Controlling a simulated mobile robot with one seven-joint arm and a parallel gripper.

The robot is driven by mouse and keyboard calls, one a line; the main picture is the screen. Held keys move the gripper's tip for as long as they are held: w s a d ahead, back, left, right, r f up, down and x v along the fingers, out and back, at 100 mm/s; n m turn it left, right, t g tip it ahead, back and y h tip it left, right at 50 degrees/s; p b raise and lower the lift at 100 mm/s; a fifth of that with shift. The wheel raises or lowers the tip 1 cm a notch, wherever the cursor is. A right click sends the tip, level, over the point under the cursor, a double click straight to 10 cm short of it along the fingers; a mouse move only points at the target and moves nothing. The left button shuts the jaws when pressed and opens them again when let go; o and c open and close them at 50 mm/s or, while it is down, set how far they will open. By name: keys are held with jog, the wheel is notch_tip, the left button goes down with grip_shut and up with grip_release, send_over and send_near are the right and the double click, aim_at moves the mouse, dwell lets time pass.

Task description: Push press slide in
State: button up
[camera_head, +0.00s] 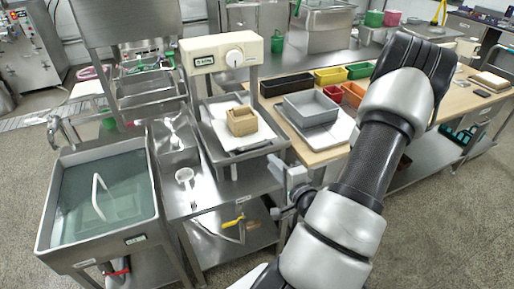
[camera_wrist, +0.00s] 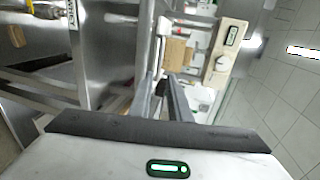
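The press is a cream head (camera_head: 221,52) with a round dial on a steel frame, left of centre in the head view; its head (camera_wrist: 228,52) shows turned sideways in the wrist view. Below it is the slide, a steel tray (camera_head: 262,149) with a white sheet. A wooden block-like box (camera_head: 242,121) sits on the sheet; it also shows in the wrist view (camera_wrist: 177,53). My gripper (camera_head: 284,170) is to the right and in front of the tray.
A water-filled sink (camera_head: 66,150) stands at the left. A wooden-topped table (camera_head: 328,153) with a grey bin (camera_head: 310,109) and several coloured bins is at the right, partly hidden by my arm. A yellow-handled tool (camera_head: 233,222) lies on the lower shelf.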

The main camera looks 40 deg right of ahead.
aim_at(257, 146)
jog(key=b+x, duration=1.2)
jog(key=x, duration=0.2)
jog(key=shift+w+b, duration=0.15)
jog(key=shift+b, duration=0.25)
grip_shut()
